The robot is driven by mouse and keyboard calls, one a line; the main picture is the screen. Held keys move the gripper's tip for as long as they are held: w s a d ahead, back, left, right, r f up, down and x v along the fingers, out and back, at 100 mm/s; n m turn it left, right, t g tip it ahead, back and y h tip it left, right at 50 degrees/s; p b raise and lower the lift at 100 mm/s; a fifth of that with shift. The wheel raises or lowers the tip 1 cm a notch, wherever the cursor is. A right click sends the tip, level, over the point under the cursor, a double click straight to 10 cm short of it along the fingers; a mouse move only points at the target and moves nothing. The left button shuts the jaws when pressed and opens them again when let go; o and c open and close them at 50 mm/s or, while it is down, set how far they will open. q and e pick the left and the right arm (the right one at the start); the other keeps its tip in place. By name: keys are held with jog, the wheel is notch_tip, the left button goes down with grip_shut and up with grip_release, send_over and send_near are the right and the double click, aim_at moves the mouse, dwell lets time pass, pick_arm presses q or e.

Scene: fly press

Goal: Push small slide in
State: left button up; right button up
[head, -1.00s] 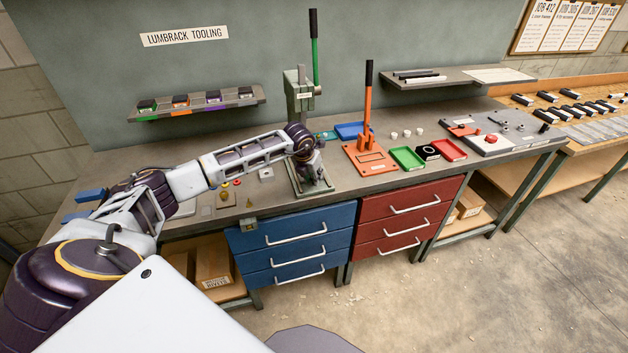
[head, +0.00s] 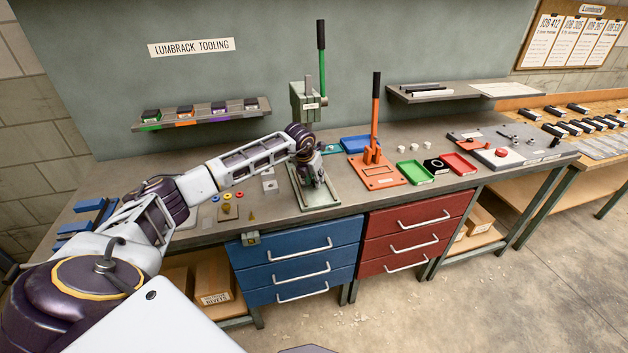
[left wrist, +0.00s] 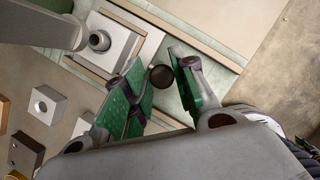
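The green fly press (head: 309,100) stands on the bench, with its flat base (head: 322,203) under my left gripper (head: 316,176). In the left wrist view, a small pale slide (left wrist: 126,42) with a round metal boss lies between tan rails on the press base. A dark round knob (left wrist: 161,77) shows near the slide's end, between the green-padded fingers of my left gripper (left wrist: 160,66). The fingers are apart, with a gap visible between the knob and the right-hand finger. Whether the other finger touches the knob I cannot tell. My right gripper is not in view.
An orange press (head: 376,160) stands to the right, with green (head: 414,172) and red (head: 459,164) trays beyond. Blue drawers (head: 296,262) are below. Small blocks (left wrist: 46,104) sit on the bench beside the press base. The press's green lever (head: 322,75) rises above.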

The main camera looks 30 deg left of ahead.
pick_arm(q)
jog(key=o, duration=0.3)
jog(key=shift+w+a, duration=0.1)
jog(key=shift+a, duration=0.1)
jog(key=shift+o, duration=0.2)
jog(key=shift+d, duration=0.15)
jog(key=shift+r, duration=0.15)
jog(key=v, duration=1.1)
jog(key=shift+r, duration=0.35)
